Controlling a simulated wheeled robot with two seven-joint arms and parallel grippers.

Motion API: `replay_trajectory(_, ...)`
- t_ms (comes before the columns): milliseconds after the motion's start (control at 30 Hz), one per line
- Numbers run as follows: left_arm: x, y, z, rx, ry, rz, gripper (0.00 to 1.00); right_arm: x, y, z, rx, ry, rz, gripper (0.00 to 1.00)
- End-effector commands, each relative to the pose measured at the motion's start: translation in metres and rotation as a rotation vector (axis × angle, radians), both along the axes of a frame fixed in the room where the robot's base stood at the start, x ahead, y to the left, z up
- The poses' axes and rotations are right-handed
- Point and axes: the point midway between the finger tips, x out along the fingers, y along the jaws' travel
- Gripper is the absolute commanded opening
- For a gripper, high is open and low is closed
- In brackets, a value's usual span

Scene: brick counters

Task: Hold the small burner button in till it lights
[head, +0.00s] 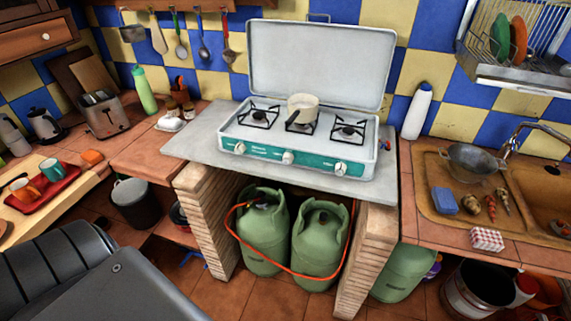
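A white camping stove with a teal front panel (262,153) stands on a grey slab, its lid (318,62) raised. Three white knobs sit along the front: left (240,147), middle (288,157) and right (341,168). There is a burner grate at left (259,115), one in the middle and one at right (347,131). A small cream pot (303,105) with a dark handle sits over the middle burner. No flame shows. A separate igniter button cannot be made out. Neither of my grippers is in view.
Green gas bottles (262,235) with an orange hose (286,268) stand under the slab between brick pillars. A white bottle (416,111) stands right of the stove, near a sink with a strainer (474,160). A toaster (104,117) and green bottle (143,88) stand left.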

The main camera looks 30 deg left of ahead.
Motion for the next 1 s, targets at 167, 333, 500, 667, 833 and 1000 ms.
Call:
replay_trajectory(167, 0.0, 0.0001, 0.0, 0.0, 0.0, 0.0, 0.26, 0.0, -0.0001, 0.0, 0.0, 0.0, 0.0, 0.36)
replay_trajectory(333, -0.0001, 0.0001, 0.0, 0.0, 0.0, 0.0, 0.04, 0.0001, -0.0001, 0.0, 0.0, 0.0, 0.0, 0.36)
replay_trajectory(500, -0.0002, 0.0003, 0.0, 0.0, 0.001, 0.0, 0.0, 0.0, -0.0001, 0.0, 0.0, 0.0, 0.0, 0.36)
replay_trajectory(667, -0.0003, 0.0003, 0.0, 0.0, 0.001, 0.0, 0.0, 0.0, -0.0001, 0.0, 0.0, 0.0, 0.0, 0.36)
replay_trajectory(833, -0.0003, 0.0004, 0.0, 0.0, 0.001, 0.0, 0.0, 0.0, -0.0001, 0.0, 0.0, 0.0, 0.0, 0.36)
replay_trajectory(1000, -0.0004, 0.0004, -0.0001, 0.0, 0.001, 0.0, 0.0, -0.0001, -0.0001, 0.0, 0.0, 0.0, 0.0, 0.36)
